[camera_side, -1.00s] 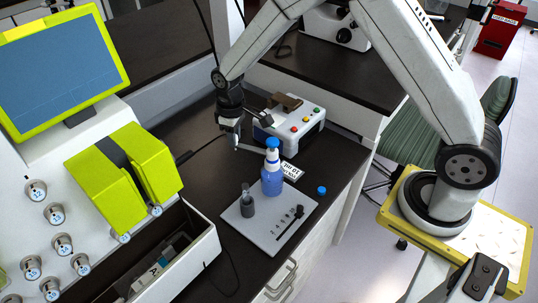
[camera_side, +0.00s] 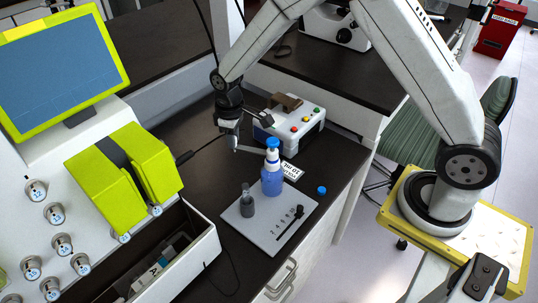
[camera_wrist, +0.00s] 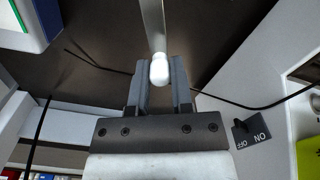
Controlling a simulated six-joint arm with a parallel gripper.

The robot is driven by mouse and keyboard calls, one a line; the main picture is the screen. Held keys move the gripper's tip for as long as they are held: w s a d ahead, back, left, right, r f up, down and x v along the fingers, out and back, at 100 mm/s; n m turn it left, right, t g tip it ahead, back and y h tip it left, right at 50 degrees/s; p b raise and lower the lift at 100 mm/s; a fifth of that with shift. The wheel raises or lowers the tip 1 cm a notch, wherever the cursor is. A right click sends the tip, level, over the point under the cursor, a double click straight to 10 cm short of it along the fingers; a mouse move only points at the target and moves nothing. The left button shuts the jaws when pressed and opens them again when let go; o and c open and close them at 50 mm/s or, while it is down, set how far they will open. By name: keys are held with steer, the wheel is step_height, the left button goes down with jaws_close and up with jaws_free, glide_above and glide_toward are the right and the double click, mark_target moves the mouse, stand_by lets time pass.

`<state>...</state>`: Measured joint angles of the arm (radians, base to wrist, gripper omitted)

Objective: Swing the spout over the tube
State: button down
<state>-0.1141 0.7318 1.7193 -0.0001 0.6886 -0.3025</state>
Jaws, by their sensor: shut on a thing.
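A bottle of blue liquid (camera_side: 272,182) with a blue-topped white dispenser head stands upright on a grey board (camera_side: 282,232). Its thin pale spout (camera_side: 252,150) points left, away from the tube. The spout also shows in the wrist view (camera_wrist: 152,25), ending in a white rounded tip (camera_wrist: 159,70) between my fingers. My gripper (camera_side: 234,141) is shut on the spout near this tip; the wrist view shows both fingers beside it (camera_wrist: 160,88). A small clear tube (camera_side: 246,188) stands in a dark grey holder (camera_side: 247,207) on the board, left of and nearer than the bottle.
A box with coloured buttons (camera_side: 295,125) stands behind. A green-and-white machine (camera_side: 125,175) and an open drawer (camera_side: 165,262) are at left. Bench between machine and board is mostly clear.

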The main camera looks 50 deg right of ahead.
steer(key=shift+s+a+n, duration=0.35)
steer(key=shift+a+n, duration=0.2)
steer(key=shift+n, duration=0.1)
steer(key=shift+s+a+n, duration=0.35)
steer(key=shift+a+n, duration=0.15)
steer(key=shift+n, duration=0.15)
steer(key=shift+a, duration=0.1)
steer(key=shift+s+a+n, duration=0.5)
steer(key=shift+s+n, duration=0.05)
steer(key=shift+n, duration=0.3)
steer(key=shift+s+a+n, duration=0.5)
steer(key=shift+s+n, duration=0.05)
steer(key=shift+n, duration=0.3)
steer(key=shift+s, duration=0.1)
steer(key=shift+s+a+n, duration=0.4)
steer(key=shift+s+n, duration=0.25)
steer(key=shift+n, duration=0.25)
steer(key=shift+s+a+n, duration=0.35)
steer(key=shift+s+n, duration=0.25)
steer(key=shift+n, duration=0.3)
